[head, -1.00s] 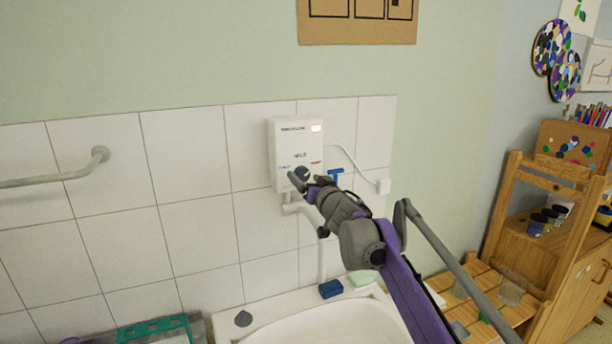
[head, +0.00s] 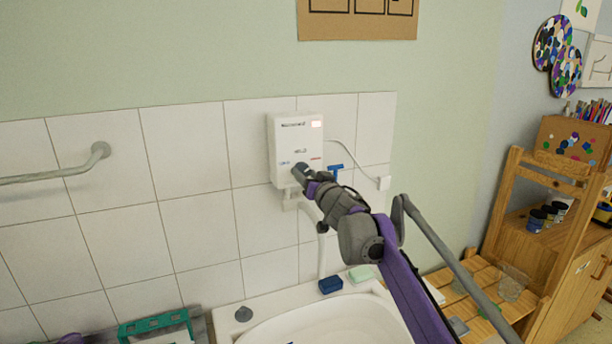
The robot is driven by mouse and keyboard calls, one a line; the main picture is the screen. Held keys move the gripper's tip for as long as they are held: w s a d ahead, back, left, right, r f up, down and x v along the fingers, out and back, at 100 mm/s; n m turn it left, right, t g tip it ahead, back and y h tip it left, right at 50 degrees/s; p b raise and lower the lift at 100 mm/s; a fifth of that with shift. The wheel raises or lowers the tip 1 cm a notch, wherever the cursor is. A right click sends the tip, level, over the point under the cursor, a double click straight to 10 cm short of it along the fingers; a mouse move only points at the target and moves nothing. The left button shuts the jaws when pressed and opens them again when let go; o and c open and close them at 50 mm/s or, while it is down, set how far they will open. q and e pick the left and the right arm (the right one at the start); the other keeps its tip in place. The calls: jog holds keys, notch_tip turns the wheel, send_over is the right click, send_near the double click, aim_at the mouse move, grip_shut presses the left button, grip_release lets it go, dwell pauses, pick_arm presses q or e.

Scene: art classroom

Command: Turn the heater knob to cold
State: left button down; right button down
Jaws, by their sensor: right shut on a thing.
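The white heater box (head: 296,138) hangs on the tiled wall above the sink. Blue marking shows at its lower left and red marking at its lower right. My right gripper (head: 301,171) is at the lower front of the heater, shut on the dark knob there. The knob is mostly hidden behind the fingers, so I cannot tell which way it points. My left gripper does not show clearly; only a small purple part of my arm shows at the bottom left edge.
A white sink (head: 335,322) lies below, with a blue sponge (head: 330,285) and a pale green bar (head: 361,274) on its rim. A blue valve handle (head: 337,168) is right of the heater. A grey grab rail (head: 60,172) is at left, a wooden shelf (head: 545,235) at right.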

jog(key=n, duration=0.5)
jog(key=shift+r+n, duration=0.1)
jog(key=shift+n, duration=0.3)
jog(key=n+p, duration=0.1)
jog(key=n, duration=0.5)
jog(key=n+p, duration=0.1)
jog(key=n, duration=0.2)
jog(key=n+p, duration=0.1)
jog(key=n, duration=0.2)
jog(key=shift+w+d+r+n, duration=0.1)
jog(key=shift+r+n, duration=0.05)
jog(key=shift+n, duration=0.15)
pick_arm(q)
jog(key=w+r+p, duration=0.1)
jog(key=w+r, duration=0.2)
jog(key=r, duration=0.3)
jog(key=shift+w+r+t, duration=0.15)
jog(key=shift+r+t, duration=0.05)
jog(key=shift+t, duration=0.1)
pick_arm(e)
jog(key=n, duration=0.5)
jog(key=shift+n, duration=0.4)
jog(key=shift+c, duration=1.4)
grip_release()
